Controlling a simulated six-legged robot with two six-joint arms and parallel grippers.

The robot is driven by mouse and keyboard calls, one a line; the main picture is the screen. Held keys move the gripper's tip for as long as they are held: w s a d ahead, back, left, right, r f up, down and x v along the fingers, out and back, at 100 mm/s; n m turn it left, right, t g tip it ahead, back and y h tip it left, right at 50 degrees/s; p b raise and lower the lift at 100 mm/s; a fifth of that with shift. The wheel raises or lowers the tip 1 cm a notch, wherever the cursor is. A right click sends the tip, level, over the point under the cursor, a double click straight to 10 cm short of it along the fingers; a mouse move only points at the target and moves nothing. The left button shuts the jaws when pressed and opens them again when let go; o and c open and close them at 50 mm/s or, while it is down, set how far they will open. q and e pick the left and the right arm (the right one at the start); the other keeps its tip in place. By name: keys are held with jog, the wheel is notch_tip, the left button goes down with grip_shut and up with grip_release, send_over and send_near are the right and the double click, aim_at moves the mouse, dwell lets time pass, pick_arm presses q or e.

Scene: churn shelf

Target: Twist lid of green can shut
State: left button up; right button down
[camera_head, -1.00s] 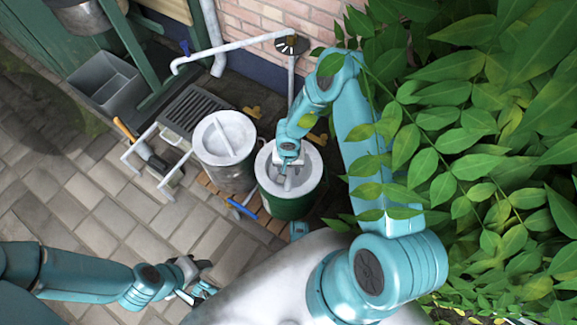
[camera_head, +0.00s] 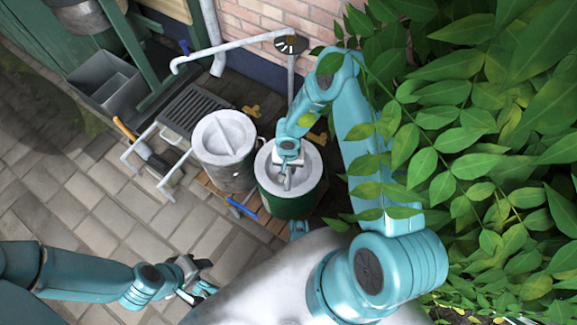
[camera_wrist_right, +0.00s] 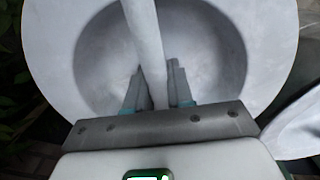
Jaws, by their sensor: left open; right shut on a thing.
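The green can (camera_head: 285,206) stands upright on a low wooden slatted stand, with its pale grey lid (camera_head: 308,163) on top. The lid has a raised bar handle across a dished middle. My right gripper (camera_head: 287,178) reaches down from above and is shut on the lid's bar handle. In the right wrist view, its two fingers stand either side of the bar (camera_wrist_right: 148,45), over the dished lid (camera_wrist_right: 215,50). My left gripper (camera_head: 205,277) is open and empty, low over the paving at the lower left, away from the can.
A grey can (camera_head: 224,150) with a similar barred lid stands just left of the green can. A blue-handled tool (camera_head: 242,208) lies by the stand (camera_head: 215,187). Dense leaves (camera_head: 470,130) crowd the right side. A brick wall (camera_head: 265,20) and pipe stand behind. Paving (camera_head: 100,200) at left is open.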

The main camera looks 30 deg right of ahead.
dwell(0.8)
jog(key=shift+r+n+p, duration=0.15)
jog(key=shift+n+p, duration=1.05)
jog(key=shift+p, duration=0.55)
jog(key=shift+n+p, duration=0.7)
jog(key=shift+n, duration=0.9)
jog(key=shift+n, duration=0.4)
jog(key=c, duration=0.9)
grip_release()
